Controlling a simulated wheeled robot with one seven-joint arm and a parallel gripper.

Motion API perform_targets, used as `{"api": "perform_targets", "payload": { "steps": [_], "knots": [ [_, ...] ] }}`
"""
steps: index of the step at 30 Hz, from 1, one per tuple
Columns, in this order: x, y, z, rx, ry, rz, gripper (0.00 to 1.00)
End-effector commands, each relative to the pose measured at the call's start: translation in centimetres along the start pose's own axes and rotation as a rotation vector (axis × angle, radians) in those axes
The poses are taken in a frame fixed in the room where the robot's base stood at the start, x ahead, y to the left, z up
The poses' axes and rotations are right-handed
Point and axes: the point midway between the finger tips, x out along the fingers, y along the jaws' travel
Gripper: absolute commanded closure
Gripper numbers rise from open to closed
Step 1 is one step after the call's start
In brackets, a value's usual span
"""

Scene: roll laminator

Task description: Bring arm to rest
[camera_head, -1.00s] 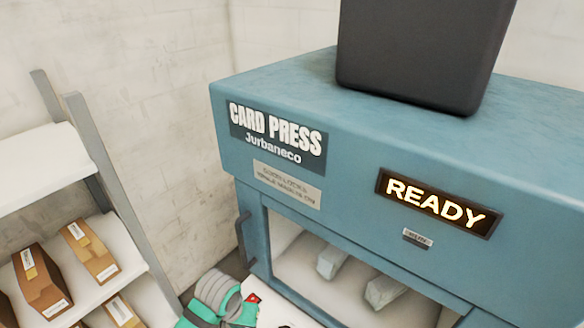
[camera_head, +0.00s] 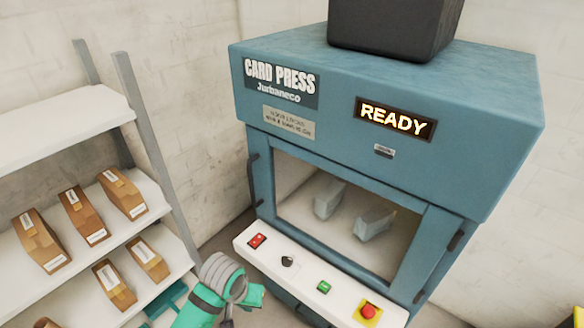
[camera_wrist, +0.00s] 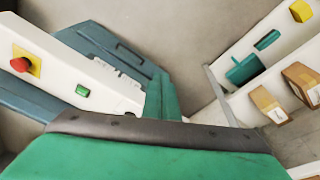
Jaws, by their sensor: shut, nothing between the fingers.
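My gripper shows in the wrist view (camera_wrist: 162,98) as a green finger shape beyond the grey wrist edge, shut and empty. In the head view my green arm with a grey coiled part is at the bottom centre, in front of the card press (camera_head: 300,130). The gripper is apart from the press's white control panel (camera_head: 330,275); nothing hangs from it. The press is blue, with a lit READY display (camera_head: 395,118) and two pale blocks inside its window.
The panel bears a red switch (camera_head: 257,240), a black knob (camera_head: 287,261), a green button (camera_head: 323,286) and a red stop button (camera_head: 368,310) on yellow. A shelf (camera_head: 60,125) with several brown packages stands at left. A dark box (camera_head: 390,25) sits on the press.

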Motion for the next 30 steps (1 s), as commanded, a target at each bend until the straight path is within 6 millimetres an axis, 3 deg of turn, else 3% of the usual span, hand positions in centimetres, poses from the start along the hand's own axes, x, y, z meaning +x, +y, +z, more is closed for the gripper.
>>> {"api": "perform_targets", "payload": {
  "steps": [14,21,30],
  "knots": [
    [-1.5,10.2,-8.0,0.019,0.284,0.194,1.0],
    [-4.7,18.5,-13.5,-0.021,0.541,0.375,1.0],
    [-9.0,24.7,-16.7,-0.164,0.831,0.551,1.0]
  ]
}}
